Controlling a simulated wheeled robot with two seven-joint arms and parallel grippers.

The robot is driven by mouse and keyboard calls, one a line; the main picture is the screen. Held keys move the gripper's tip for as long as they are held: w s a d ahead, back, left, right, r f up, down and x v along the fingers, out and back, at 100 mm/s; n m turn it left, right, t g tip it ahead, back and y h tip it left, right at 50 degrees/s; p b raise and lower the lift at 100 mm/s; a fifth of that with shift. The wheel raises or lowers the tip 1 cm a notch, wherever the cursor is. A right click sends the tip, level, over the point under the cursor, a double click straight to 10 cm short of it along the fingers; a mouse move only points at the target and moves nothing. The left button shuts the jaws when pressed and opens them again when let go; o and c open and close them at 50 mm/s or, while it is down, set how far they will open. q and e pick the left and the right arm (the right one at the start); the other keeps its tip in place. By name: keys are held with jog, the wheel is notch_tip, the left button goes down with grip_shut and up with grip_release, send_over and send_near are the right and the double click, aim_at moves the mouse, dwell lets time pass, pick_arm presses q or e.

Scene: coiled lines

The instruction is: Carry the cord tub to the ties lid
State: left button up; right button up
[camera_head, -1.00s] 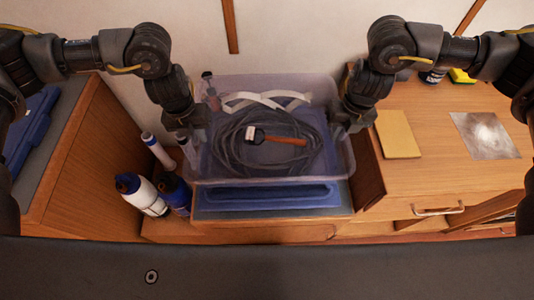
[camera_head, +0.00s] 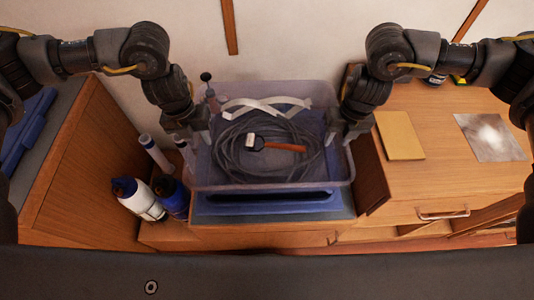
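The cord tub (camera_head: 340,168) is a clear, lilac-tinted box in the middle of the head view. It holds a coiled dark cable (camera_head: 235,155), a white-headed tool with an orange handle (camera_head: 285,147) and white straps (camera_head: 262,103). My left gripper (camera_head: 192,140) is shut on the tub's left wall, and my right gripper (camera_head: 343,133) is shut on its right wall. The fingertips are partly hidden by my wrists and the rim. Flat blue plastic (camera_head: 262,207), perhaps a lid, shows below the tub's near edge. I cannot tell whether the tub touches it.
A white bottle (camera_head: 143,202) and a blue bottle (camera_head: 173,198) stand left of the tub. A wooden cabinet (camera_head: 85,170) is at the left. A right-hand wooden counter (camera_head: 430,180) carries a tan board (camera_head: 400,136) and a grey sheet (camera_head: 492,137). The wall is close behind.

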pick_arm(q)
jog(key=r, duration=0.7)
jog(key=a+r, duration=0.1)
jog(key=r, duration=0.2)
jog(key=shift+r, duration=0.2)
pick_arm(e)
jog(key=r, duration=0.8)
jog(key=d+r, duration=0.1)
jog(key=r, duration=0.3)
jog(key=shift+d, duration=0.1)
